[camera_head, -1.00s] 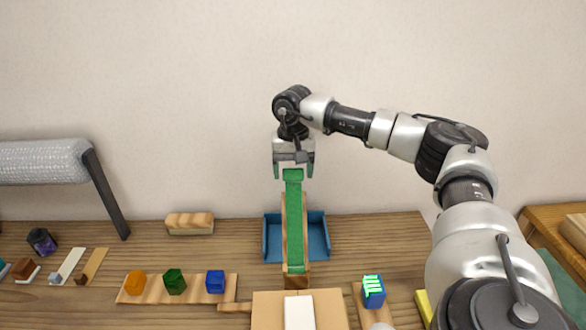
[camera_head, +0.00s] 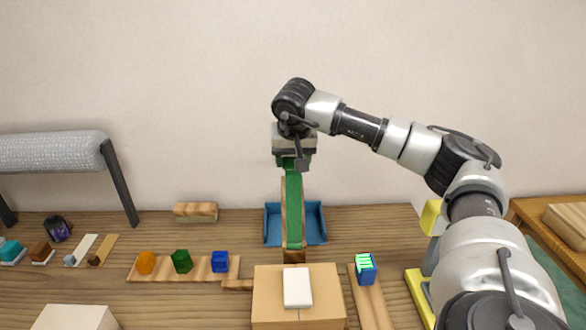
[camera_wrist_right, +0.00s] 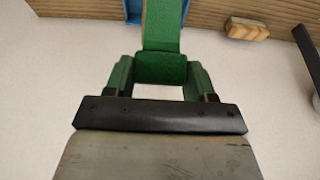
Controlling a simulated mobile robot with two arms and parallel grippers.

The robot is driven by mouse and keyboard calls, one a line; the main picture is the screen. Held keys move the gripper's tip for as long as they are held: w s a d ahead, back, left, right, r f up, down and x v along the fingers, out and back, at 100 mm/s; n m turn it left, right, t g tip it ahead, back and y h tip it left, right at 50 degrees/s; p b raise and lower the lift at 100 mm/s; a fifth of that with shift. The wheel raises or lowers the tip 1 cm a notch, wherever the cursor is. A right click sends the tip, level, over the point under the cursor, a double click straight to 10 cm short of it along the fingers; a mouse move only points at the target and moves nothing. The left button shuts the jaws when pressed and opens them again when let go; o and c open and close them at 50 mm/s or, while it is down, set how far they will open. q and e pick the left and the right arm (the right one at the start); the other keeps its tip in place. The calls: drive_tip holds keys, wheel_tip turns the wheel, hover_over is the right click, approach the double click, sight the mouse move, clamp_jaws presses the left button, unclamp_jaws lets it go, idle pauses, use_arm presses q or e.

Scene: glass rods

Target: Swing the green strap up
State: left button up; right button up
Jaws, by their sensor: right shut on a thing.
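The green strap (camera_head: 294,210) stands up along a wooden post in front of the blue tray (camera_head: 316,224). My right gripper (camera_head: 293,162) is at the strap's top end and shut on it. In the right wrist view the strap's end (camera_wrist_right: 161,68) lies between the two green fingers of the gripper (camera_wrist_right: 160,85), and the strap runs away from there toward the table. My left gripper is not in view.
A cardboard box (camera_head: 330,290) with a white block on top stands in front of the post. An orange, a green and a blue piece sit on a wooden strip (camera_head: 205,272) to the left. A grey roll (camera_head: 50,152) on dark legs stands at far left.

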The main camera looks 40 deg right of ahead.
drive_tip(key=shift+s+a+r, duration=0.35)
drive_tip(key=shift+s+a, duration=0.05)
drive_tip(key=shift+f, duration=0.1)
drive_tip(key=shift+w+d+f, duration=0.15)
drive_tip(key=shift+d, duration=0.05)
drive_tip(key=o, duration=1.3)
drive_tip(key=shift+a+r, duration=0.1)
drive_tip(key=shift+r, duration=0.15)
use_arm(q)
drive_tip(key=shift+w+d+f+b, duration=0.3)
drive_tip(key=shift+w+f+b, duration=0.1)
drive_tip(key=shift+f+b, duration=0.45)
use_arm(e)
drive_tip(key=shift+v, duration=5.1)
